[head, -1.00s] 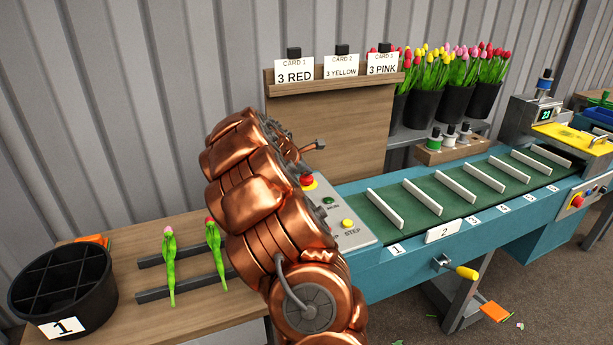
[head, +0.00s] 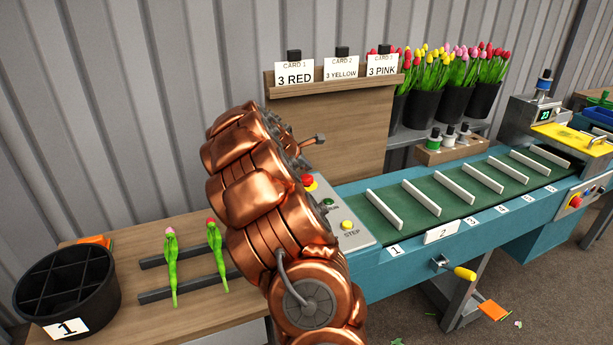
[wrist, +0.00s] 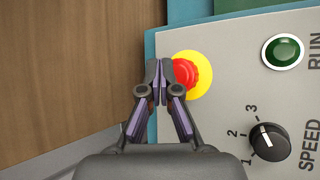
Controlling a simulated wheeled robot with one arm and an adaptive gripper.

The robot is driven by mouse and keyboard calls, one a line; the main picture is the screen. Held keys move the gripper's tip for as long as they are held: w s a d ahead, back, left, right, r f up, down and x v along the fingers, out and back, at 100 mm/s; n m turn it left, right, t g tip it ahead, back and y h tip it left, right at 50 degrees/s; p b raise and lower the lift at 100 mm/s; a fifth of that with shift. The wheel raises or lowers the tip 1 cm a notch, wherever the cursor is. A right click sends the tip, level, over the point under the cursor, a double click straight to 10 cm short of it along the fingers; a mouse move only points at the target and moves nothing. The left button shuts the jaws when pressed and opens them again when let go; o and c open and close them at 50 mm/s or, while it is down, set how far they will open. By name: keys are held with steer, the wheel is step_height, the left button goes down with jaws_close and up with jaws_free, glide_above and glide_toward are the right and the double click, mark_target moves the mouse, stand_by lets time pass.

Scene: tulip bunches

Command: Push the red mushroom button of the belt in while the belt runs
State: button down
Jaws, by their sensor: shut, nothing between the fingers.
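The red mushroom button (head: 308,181) sits on a yellow disc on the grey control panel (head: 352,236) at the belt's near left end. It also shows in the wrist view (wrist: 187,73), just right of the fingertips. My gripper (wrist: 158,68) is shut and empty, its tips over the panel's left edge beside the button. Whether the tips touch the button I cannot tell. In the head view my copper arm hides the gripper. The green belt (head: 450,205) carries white slats.
The panel also has a green RUN button (wrist: 283,51), a SPEED knob (wrist: 269,142) and a yellow STEP button (head: 347,225). Two tulips lie across dark rails on the wooden table (head: 130,270) left of my arm. A black divided bucket (head: 65,290) stands there.

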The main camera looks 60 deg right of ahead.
mark_target(306, 177)
steer(key=shift+r+p, duration=1.35)
steer(key=shift+r, duration=0.85)
steer(key=shift+a+r, duration=0.15)
steer(key=shift+a, duration=0.2)
steer(key=s+a+r+m+y, duration=0.2)
steer(key=s+a+m, duration=0.2)
steer(key=a, duration=1.2)
steer(key=s+a+r+m+y, duration=0.1)
steer(key=s+a+m+y, duration=0.25)
steer(key=a, duration=1.25)
steer(key=s+a+f+m+g+y, duration=0.1)
steer(key=s+a+y, duration=0.1)
steer(key=s+a, duration=0.7)
steer(key=s+a+f+m+g+y+p, duration=0.1)
steer(key=s+a+f, duration=0.1)
steer(key=s+a, duration=0.7)
steer(key=a, duration=0.5)
steer(key=shift+s+a+f+y+p, duration=0.2)
steer(key=shift+s+a+y+p, duration=0.05)
steer(key=shift+s+y+p, duration=0.1)
